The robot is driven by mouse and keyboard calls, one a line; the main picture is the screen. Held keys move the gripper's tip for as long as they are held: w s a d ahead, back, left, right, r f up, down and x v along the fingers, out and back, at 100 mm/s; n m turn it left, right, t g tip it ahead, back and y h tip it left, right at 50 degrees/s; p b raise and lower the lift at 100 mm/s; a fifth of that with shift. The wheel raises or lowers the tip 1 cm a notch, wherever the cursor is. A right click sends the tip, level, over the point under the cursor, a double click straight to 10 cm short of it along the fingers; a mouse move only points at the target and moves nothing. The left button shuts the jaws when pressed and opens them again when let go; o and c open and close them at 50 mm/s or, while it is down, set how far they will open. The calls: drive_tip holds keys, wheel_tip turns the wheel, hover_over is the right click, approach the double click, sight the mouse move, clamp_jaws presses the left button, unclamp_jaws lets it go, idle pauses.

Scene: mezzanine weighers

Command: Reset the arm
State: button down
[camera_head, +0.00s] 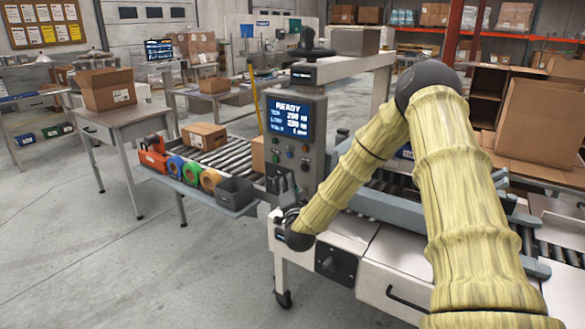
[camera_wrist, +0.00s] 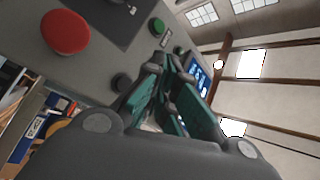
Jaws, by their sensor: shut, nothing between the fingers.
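My gripper (camera_head: 284,186) is at the end of my arm, low in front of the control panel (camera_head: 314,159) in the head view. My arm, in a yellow ribbed cover, rises from the lower right, bends at the top and comes down to it. In the wrist view my gripper (camera_wrist: 168,66) has its dark green-sided fingers shut and empty. The panel's grey face fills the upper left there, with a red button (camera_wrist: 66,32), a green button (camera_wrist: 157,26) and a black knob (camera_wrist: 121,82). I cannot tell whether the fingers touch the panel.
The white weigher cabinet (camera_head: 367,262) stands below my arm. A roller conveyor (camera_head: 228,160) carries cartons (camera_head: 204,136), with tape rolls (camera_head: 193,173) and a grey bin (camera_head: 235,193) along its front. A large open carton (camera_head: 540,122) is at right. The floor at lower left is clear.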

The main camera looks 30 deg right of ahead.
drive_tip(key=s+a+f+n+g+y, duration=0.25)
drive_tip(key=s+a+f, duration=0.3)
drive_tip(key=f, duration=0.45)
drive_tip(key=s+a+f+n+g+y, duration=0.25)
drive_tip(key=s+a+f+n, duration=0.2)
drive_tip(key=a+f, duration=0.35)
drive_tip(key=s+a+f+n+g+y, duration=0.25)
drive_tip(key=s+a+f, duration=0.3)
drive_tip(key=f, duration=0.55)
drive_tip(key=s+a+f+n+g, duration=0.2)
drive_tip(key=s+f+g, duration=0.1)
drive_tip(key=s, duration=0.9)
drive_tip(key=s+a+f+n+g, duration=0.2)
drive_tip(key=s+a+f+g, duration=0.1)
drive_tip(key=s, duration=0.9)
drive_tip(key=s+a+f+n+g, duration=0.2)
drive_tip(key=s+f+g, duration=0.3)
drive_tip(key=s, duration=0.7)
wheel_tip(320, 180, down, 2)
drive_tip(key=shift+s+a, duration=0.25)
drive_tip(key=shift+s, duration=0.1)
drive_tip(key=shift+g+y, duration=0.25)
